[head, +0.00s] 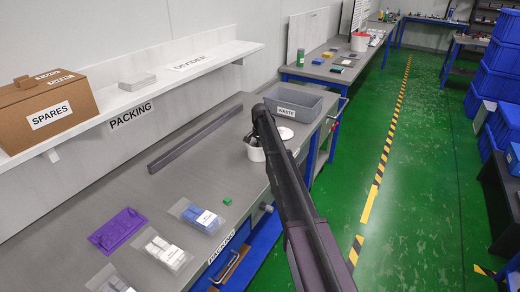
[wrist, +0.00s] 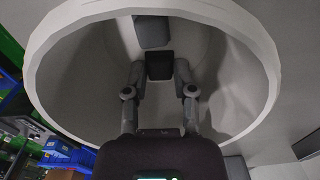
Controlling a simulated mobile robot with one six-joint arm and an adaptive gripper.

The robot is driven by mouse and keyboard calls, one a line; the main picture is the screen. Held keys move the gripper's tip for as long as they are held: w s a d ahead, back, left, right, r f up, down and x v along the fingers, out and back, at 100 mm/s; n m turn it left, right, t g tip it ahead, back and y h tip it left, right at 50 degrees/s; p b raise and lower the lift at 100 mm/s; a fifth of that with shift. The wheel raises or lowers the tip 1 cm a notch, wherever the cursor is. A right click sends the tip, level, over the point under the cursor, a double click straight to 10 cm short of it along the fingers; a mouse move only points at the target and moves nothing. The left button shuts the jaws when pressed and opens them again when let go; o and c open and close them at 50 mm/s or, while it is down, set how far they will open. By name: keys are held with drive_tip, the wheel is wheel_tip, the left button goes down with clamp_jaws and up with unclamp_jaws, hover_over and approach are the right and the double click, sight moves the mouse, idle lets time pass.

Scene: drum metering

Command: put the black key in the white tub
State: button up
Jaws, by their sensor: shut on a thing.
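The white tub (head: 254,154) stands on the grey bench, below the end of my arm and in front of a grey bin. Its round rim (wrist: 272,70) fills much of the wrist view. My gripper (wrist: 160,74) reaches into the tub's opening and is shut on the black key (wrist: 160,62), a small dark block between the fingertips. Another dark grey piece (wrist: 152,32) shows beyond it, inside the tub. In the head view my arm hides part of the tub, and I cannot make out the key there.
The grey bin marked WASTE (head: 302,97) stands just behind the tub. A long grey bar (head: 195,138) lies along the bench on the left. A purple tray (head: 117,229), clear bags of blocks (head: 199,215) and a green block (head: 227,201) lie nearer. The bench between bar and tub is clear.

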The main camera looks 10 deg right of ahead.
drive_tip(key=o, duration=0.8)
drive_tip(key=shift+r, duration=0.1)
wheel_tip(320, 180, up, 11)
drive_tip(key=p, duration=1.2)
drive_tip(key=s+a, duration=0.1)
drive_tip(key=s+a+r, duration=0.1)
drive_tip(key=s+a+r+p, duration=0.1)
drive_tip(key=s+a, duration=0.1)
drive_tip(key=s+d+n, duration=0.3)
drive_tip(key=s+n, duration=0.1)
drive_tip(key=s, duration=1.7)
drive_tip(key=s+d+n, duration=0.4)
drive_tip(key=s, duration=1.6)
drive_tip(key=shift+s+n, duration=0.4)
drive_tip(key=shift+d, duration=0.1)
